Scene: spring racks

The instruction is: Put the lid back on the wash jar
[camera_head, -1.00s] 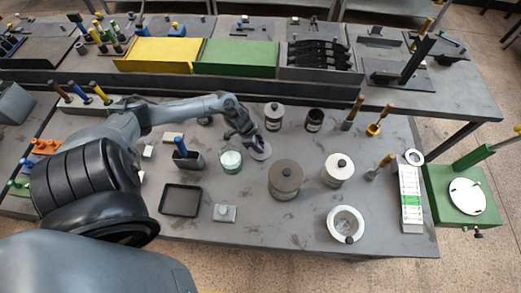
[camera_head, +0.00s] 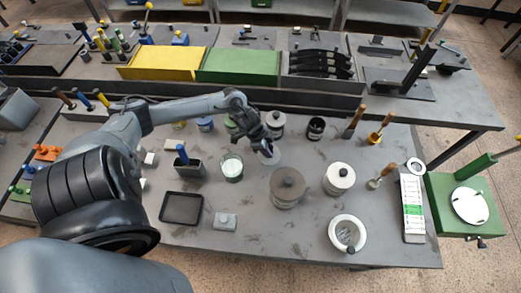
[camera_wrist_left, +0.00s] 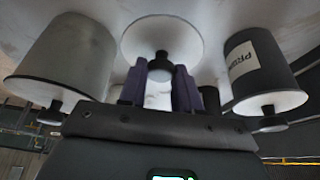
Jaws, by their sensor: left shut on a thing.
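The lid (camera_head: 272,158) is a pale grey disc with a dark knob, right of the open jar in the head view. My left gripper (camera_head: 266,147) is shut on its knob. In the left wrist view, the lid (camera_wrist_left: 160,32) faces the camera and its knob sits between the fingers (camera_wrist_left: 160,82). I cannot tell whether the lid is clear of the table. An open glass jar (camera_head: 231,170) with pale green contents, which looks like the wash jar, stands left of the lid with its mouth uncovered. My right gripper is out of view.
Lidded jars stand close by: a white one (camera_head: 275,124) behind, a brown-grey one (camera_head: 287,188) in front and a white one (camera_head: 339,179) to the right. A black jar (camera_head: 316,129) stands behind right. A blue-handled holder (camera_head: 188,165) is left of the open jar.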

